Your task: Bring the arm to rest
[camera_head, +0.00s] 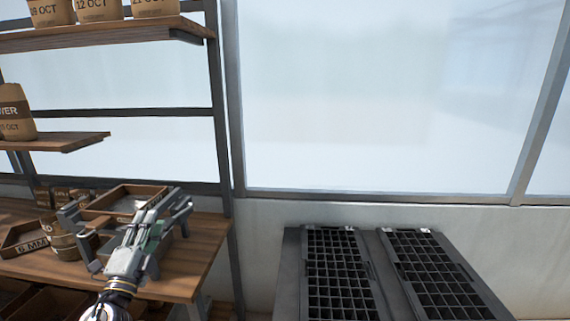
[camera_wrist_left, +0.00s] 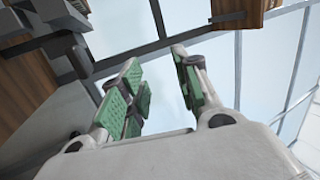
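My left gripper (camera_head: 128,212) reaches in from the lower left in the head view, in front of the wooden workbench (camera_head: 205,245). In the left wrist view the gripper (camera_wrist_left: 160,72) has its green-padded fingers apart, with a clear gap and nothing between them. Beyond the fingers are pale window panes and dark frame bars. My right gripper does not show in either view.
Wooden boxes (camera_head: 22,240) and small containers sit on the bench around the gripper. Shelves (camera_head: 120,32) with labelled brown paper bags (camera_head: 98,10) stand above. Black seed trays (camera_head: 340,270) lie in a grey stand to the right. The space above them is clear.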

